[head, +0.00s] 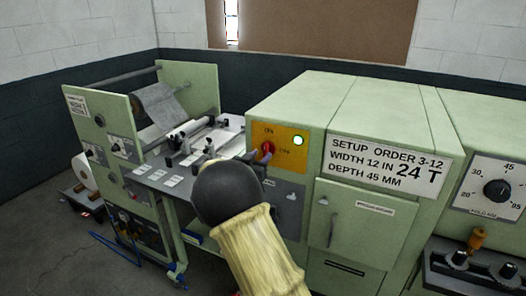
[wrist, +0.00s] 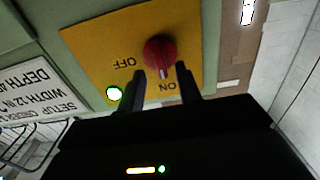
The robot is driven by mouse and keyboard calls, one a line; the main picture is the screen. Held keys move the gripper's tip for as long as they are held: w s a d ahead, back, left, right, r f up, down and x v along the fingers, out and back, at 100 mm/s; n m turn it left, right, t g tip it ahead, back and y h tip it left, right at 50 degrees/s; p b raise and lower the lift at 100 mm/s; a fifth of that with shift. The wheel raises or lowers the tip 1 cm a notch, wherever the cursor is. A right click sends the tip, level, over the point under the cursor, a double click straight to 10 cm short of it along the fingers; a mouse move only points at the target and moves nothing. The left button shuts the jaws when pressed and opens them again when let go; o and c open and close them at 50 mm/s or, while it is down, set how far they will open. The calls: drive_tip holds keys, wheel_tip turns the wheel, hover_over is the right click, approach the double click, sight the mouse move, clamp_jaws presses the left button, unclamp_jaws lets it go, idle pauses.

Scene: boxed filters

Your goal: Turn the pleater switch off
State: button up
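The pleater switch is a red rotary knob (head: 267,148) on a yellow plate (head: 283,129) on the green machine's front. It also shows in the wrist view (wrist: 158,50), where the picture is upside down. The knob's white mark points towards the ON label; the OFF label is off to one side. A green lamp (head: 298,140) beside it is lit, also in the wrist view (wrist: 113,93). My gripper (wrist: 162,80) is open and empty, its two dark fingertips just short of the knob, one on each side. In the head view my gripper (head: 260,157) is partly hidden by my arm.
A white setup sign (head: 388,163) and a cabinet door with a handle (head: 333,230) are right of the switch. A dial (head: 496,190) is at the far right.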

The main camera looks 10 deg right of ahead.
sight(267, 150)
drive_tip(key=shift+x, duration=1.35)
clamp_jaws()
